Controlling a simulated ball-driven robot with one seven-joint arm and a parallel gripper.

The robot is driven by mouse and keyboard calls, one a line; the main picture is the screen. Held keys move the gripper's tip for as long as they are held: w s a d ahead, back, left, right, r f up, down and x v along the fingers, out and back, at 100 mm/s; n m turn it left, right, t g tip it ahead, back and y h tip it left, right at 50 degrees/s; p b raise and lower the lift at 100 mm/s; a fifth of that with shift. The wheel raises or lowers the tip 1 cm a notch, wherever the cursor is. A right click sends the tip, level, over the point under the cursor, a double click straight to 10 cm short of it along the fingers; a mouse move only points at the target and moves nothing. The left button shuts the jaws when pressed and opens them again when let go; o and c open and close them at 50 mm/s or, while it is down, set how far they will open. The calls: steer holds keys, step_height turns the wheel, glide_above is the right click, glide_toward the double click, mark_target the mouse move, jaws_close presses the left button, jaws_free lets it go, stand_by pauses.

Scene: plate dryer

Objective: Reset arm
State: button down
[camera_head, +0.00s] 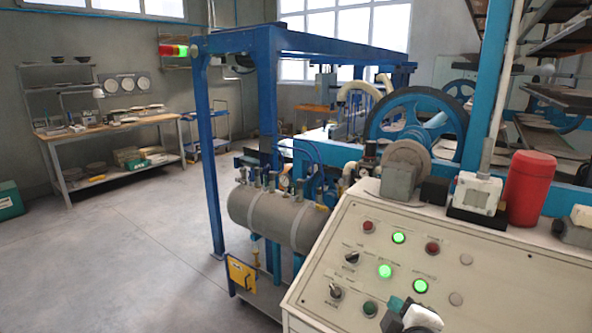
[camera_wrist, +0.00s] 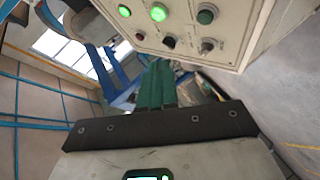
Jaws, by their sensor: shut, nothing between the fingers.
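My gripper (camera_wrist: 157,66) shows in the wrist view as two green fingers side by side, closed together with nothing between them. In the head view, part of my gripper (camera_head: 396,305) shows at the bottom edge, in front of the lower part of the control panel (camera_head: 460,240). The panel has red, green and white buttons and black selector knobs; several green buttons are lit. In the wrist view the control panel (camera_wrist: 232,32) fills the upper right, upside down, beyond the fingers. I cannot tell the exact gap between the fingers and the panel.
A grey cylindrical tank (camera_head: 280,220) with gauges stands left of the panel under a blue frame (camera_head: 215,160). A red cylinder (camera_head: 531,188) and small boxes sit on top of the panel. A workbench (camera_head: 110,130) stands at the back left. The floor (camera_head: 140,240) on the left is clear.

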steer(key=s+d+f+m+g, duration=0.3)
steer(key=s+d+f+g, duration=0.1)
steer(key=s+f, duration=0.4)
steer(key=s+d+f+m+g, duration=0.1)
steer(key=s+f+m+g, duration=0.2)
steer(key=s, duration=0.6)
steer(key=s+d+f+m+g, duration=0.2)
steer(key=s+f+m+g, duration=0.1)
steer(key=s+f, duration=0.4)
steer(key=s+d+f+m+g+y, duration=0.1)
steer(key=s+f+m+g, duration=0.2)
steer(key=s, duration=0.9)
step_height(320, 180, down, 3)
steer(key=shift+s+d+r+m, duration=0.1)
steer(key=shift+s+d+m, duration=0.1)
steer(key=shift+s+m, duration=0.15)
